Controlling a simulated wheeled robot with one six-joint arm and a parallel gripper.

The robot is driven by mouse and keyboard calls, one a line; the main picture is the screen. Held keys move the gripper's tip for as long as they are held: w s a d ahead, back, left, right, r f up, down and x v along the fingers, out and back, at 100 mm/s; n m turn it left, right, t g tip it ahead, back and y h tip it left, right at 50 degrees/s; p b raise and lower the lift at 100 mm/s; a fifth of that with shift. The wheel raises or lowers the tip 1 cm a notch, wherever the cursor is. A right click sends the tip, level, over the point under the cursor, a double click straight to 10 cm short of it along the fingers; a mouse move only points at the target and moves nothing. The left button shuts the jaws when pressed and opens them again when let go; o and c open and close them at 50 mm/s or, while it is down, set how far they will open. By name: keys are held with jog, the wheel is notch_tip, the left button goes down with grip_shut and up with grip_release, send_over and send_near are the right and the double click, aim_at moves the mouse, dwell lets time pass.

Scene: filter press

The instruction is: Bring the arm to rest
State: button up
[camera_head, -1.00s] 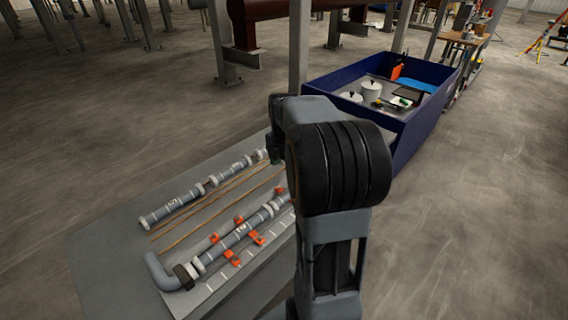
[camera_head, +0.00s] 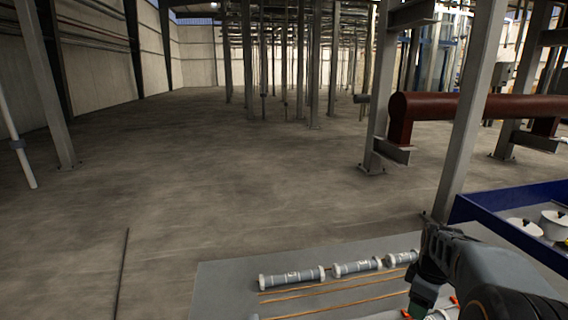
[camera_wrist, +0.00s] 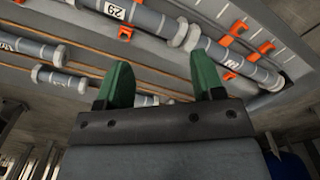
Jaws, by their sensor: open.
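My gripper (camera_wrist: 163,85) shows in the wrist view with its two green fingers apart and nothing between them. In the head view it (camera_head: 421,302) is at the lower right, over the right part of the grey table (camera_head: 225,285), partly cut off by the frame edge. My arm bends down to it from the right. In the wrist view, grey pipe pieces (camera_wrist: 150,20) with white collars lie beyond the fingers, apart from them as far as I can tell.
A blue bin (camera_head: 500,222) with white pots stands at the right. Orange clamps (camera_wrist: 125,32) and copper-coloured rods (camera_head: 330,297) lie on the table. Steel posts and a dark red pipe (camera_head: 470,107) stand behind. The floor (camera_head: 230,185) at left is open.

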jog(key=s+a+r+m+t+p, duration=0.1)
jog(key=s+a+r+m, duration=0.2)
jog(key=a, duration=0.5)
jog(key=s+a+r+m+t+p, duration=0.2)
jog(key=s+a+m, duration=0.4)
jog(key=a, duration=0.3)
jog(key=shift+s+r+p, duration=0.3)
jog(key=shift+s+r, duration=0.3)
jog(key=shift+s, duration=0.05)
